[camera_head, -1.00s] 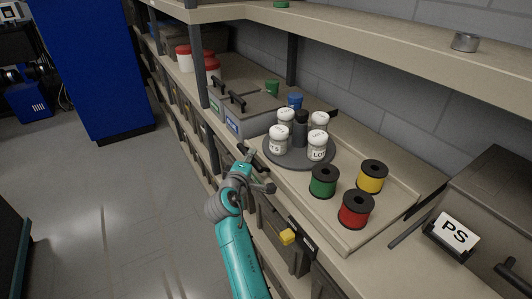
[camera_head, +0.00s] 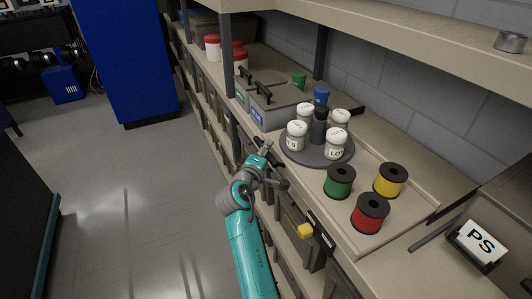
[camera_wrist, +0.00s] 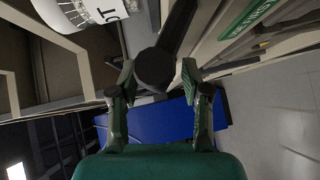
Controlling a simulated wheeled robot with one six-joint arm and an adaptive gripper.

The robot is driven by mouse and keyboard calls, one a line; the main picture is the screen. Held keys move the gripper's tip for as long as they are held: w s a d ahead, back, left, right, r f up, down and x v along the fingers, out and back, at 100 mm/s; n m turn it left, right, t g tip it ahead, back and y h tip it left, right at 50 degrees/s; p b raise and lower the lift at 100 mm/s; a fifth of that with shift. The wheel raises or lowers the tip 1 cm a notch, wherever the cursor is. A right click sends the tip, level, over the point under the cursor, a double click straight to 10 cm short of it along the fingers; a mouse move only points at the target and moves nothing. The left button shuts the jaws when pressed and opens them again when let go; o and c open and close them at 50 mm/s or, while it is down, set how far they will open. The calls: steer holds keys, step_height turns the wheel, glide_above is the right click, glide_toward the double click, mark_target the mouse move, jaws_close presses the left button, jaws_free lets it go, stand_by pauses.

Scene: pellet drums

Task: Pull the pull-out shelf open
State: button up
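The pull-out shelf (camera_head: 389,241) is a beige tray with a low rim. It carries a grey turntable (camera_head: 290,152) with white-lidded jars and a dark bottle, plus a green, a yellow and a red spool. My gripper (camera_head: 273,166) is at the shelf's front left edge. In the wrist view, a dark round-ended bar (camera_wrist: 156,68), apparently the shelf's handle, lies between my fingertips (camera_wrist: 157,78). The fingers stand apart with narrow gaps beside the bar, so my gripper looks open. In the head view my gripper covers most of the handle.
A PS-labelled box (camera_head: 478,243) stands at right. The floor (camera_head: 150,220) left of the rack is clear.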

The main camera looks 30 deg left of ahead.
steer(key=s+d+r, duration=0.1)
steer(key=s, duration=1)
steer(key=shift+s+d+r, duration=0.3)
steer(key=shift+s+r, duration=0.05)
